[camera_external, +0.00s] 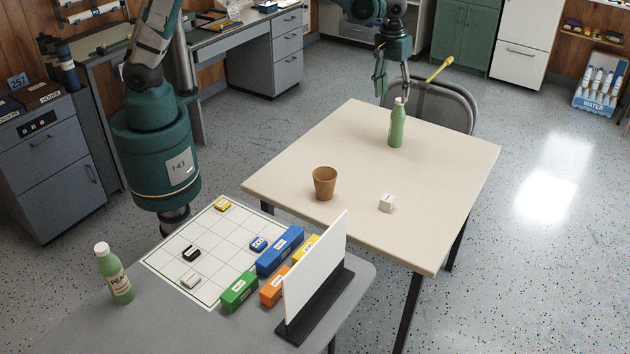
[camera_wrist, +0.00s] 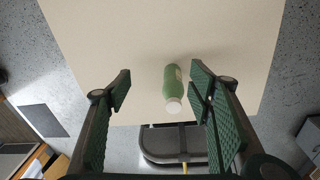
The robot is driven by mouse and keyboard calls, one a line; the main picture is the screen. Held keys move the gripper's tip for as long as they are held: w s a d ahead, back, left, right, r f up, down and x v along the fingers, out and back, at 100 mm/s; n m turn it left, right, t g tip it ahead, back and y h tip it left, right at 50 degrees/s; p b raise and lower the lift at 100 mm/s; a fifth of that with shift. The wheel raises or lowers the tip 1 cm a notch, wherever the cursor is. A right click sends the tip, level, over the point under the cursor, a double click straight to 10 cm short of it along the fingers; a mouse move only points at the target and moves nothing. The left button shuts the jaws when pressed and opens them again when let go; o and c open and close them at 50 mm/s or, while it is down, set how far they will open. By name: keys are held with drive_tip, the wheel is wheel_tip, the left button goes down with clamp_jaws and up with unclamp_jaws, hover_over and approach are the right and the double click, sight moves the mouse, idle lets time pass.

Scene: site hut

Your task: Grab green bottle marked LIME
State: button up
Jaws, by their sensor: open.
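A green bottle with a white cap (camera_external: 396,127) stands upright on the far edge of the beige table. Its label is turned away or unreadable. My gripper (camera_external: 381,88) is beside and above it at the table's far side, its jaws open. In the wrist view the bottle (camera_wrist: 172,88) shows between the two spread fingers of my gripper (camera_wrist: 162,80), closer to the right finger, with a sliver of pale label; no finger clearly touches it. A second green bottle (camera_external: 115,277), with a label starting "PEA", stands on the grey table at the front left.
The beige table (camera_external: 290,160) also holds a brown cup (camera_external: 325,183) and a white cube (camera_external: 387,203). A grey chair (camera_external: 428,105) stands behind it, with a yellow-handled item (camera_external: 439,69) above it. The grey table (camera_external: 150,320) holds a gridded board, coloured blocks and an upright white panel (camera_external: 315,265).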

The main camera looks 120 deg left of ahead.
sight(399, 99)
drive_tip(key=a+f+n, duration=0.1)
drive_tip(key=a+f, duration=0.1)
drive_tip(key=a, duration=0.1)
drive_tip(key=s+a+f+p, duration=0.1)
drive_tip(key=a+f, duration=0.2)
drive_tip(key=a+f+n, duration=0.1)
drive_tip(key=a+f, duration=0.1)
drive_tip(key=a, duration=0.2)
drive_tip(key=shift+s+a+f+n+g+h, duration=0.1)
drive_tip(key=shift+s+f+n+g+h, duration=0.1)
drive_tip(key=shift+n+g+h, duration=0.15)
drive_tip(key=shift+f, duration=0.1)
drive_tip(key=shift+f, duration=1.2)
drive_tip(key=shift+w+f, duration=0.1)
drive_tip(key=shift+w+f, duration=0.15)
drive_tip(key=shift+f, duration=2.35)
drive_tip(key=shift+c, duration=0.3)
drive_tip(key=c, duration=0.9)
